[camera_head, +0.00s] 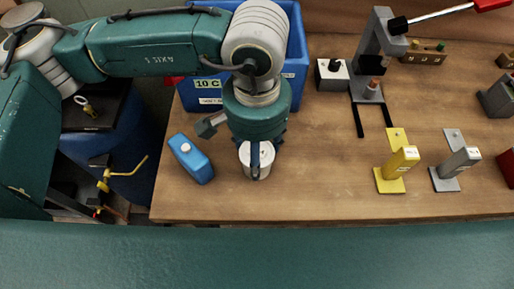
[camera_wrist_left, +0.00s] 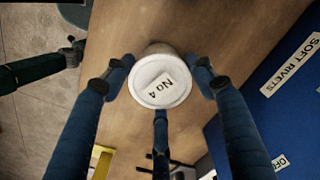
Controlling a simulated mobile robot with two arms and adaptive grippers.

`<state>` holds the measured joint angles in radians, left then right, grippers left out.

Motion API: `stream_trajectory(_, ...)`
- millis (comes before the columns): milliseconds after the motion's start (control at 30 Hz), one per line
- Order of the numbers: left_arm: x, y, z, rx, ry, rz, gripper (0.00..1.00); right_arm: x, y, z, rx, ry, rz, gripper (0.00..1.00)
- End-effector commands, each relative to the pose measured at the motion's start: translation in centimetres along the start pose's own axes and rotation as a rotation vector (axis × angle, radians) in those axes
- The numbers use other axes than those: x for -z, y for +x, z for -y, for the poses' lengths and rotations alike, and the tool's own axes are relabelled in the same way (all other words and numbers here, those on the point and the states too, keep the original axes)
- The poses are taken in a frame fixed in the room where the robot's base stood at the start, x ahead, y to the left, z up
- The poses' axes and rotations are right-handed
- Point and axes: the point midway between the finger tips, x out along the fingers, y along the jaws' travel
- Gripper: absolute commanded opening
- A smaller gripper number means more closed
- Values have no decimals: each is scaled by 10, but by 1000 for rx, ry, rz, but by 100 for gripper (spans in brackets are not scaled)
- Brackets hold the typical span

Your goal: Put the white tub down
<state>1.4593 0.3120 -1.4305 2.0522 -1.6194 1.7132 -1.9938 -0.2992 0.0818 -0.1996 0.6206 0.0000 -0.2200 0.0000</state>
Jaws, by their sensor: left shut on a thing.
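The white tub (camera_head: 262,170) is at my left gripper (camera_head: 256,158), near the front left part of the wooden table. In the left wrist view the tub's white lid (camera_wrist_left: 160,88) carries a label reading "No 4". The fingers of my left gripper (camera_wrist_left: 160,90) surround the tub, two from the sides and one from below in the picture, and are shut on it. The tub looks upright. I cannot tell whether its base touches the tabletop. My right gripper is in neither view.
A blue bin (camera_head: 297,72) is behind my left arm. A yellow stand (camera_head: 397,165) and a grey stand (camera_head: 456,160) are at the right. A lever press (camera_head: 374,60) stands behind. The tabletop (camera_head: 320,170) right of the tub is clear.

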Motion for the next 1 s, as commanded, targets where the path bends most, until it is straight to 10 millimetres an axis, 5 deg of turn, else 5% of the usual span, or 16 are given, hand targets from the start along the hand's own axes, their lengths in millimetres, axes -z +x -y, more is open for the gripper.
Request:
stream_trajectory(133, 0, 4, 0, 0, 0, -1, 23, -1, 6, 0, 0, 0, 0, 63)
stream_trajectory(167, 0, 3, 0, 0, 0, 0, 60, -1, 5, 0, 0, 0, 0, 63)
stream_trajectory(233, 0, 2, 0, 0, 0, 0, 74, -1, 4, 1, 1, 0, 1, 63)
stream_trajectory(700, 1, -7, 0, 0, 0, -4, 75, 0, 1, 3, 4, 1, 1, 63)
stream_trajectory(1000, 2, -71, 0, 1, -1, -6, 75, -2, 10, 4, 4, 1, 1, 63)
